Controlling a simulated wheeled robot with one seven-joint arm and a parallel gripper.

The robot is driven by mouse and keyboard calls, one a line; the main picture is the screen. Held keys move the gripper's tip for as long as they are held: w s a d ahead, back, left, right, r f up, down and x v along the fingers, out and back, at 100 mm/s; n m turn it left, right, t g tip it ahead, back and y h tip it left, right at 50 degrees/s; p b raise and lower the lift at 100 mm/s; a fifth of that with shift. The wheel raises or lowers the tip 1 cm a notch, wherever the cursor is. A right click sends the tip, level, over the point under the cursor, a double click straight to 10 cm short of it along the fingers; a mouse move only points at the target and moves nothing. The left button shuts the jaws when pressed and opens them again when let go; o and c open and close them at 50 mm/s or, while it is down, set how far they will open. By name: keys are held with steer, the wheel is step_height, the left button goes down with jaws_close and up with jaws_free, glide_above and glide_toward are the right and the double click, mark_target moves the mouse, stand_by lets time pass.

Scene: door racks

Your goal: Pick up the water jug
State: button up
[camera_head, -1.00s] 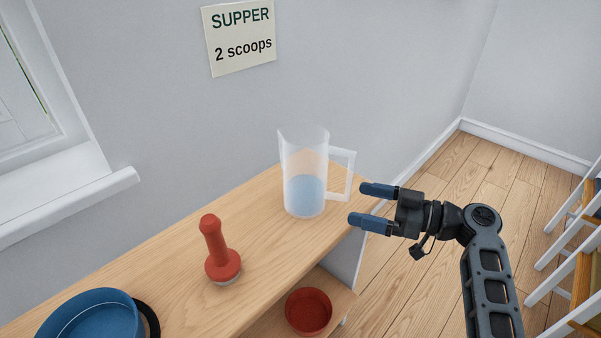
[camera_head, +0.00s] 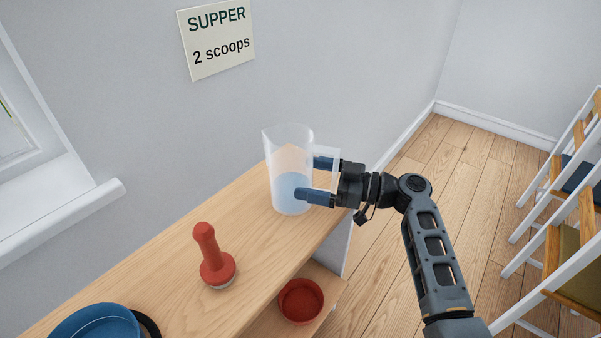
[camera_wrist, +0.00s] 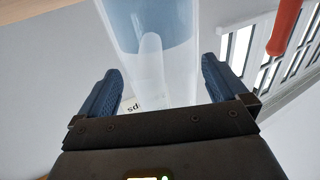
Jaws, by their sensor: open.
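The water jug (camera_head: 290,160) is clear, with some bluish water in its lower part. It stands upright on the wooden shelf top (camera_head: 170,265), near the right end, its handle pointing right toward my arm. My gripper (camera_head: 314,178) is open at the handle side, one blue finger on the far side of the handle and one on the near side. In the wrist view the jug (camera_wrist: 150,70) fills the space ahead between the two fingers (camera_wrist: 160,85), with clear gaps at both sides. Whether a finger touches the jug cannot be told.
A red-handled tool (camera_head: 213,258) stands left of the jug. A blue bowl (camera_head: 97,322) is at the front left. A red bowl (camera_head: 300,300) sits on the lower shelf. A wall sign (camera_head: 218,40) hangs behind. White chairs (camera_head: 560,220) stand at right; the floor between is clear.

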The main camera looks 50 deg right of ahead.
steer(key=c, duration=1.2)
steer(key=shift+r, duration=0.25)
steer(key=shift+c, duration=0.2)
steer(key=shift+r+b, duration=0.3)
steer(key=shift+r, duration=0.8)
steer(key=s+d+r+b, duration=0.2)
steer(key=s+d+r, duration=0.3)
steer(key=s+r, duration=0.3)
steer(key=shift+s, duration=1.15)
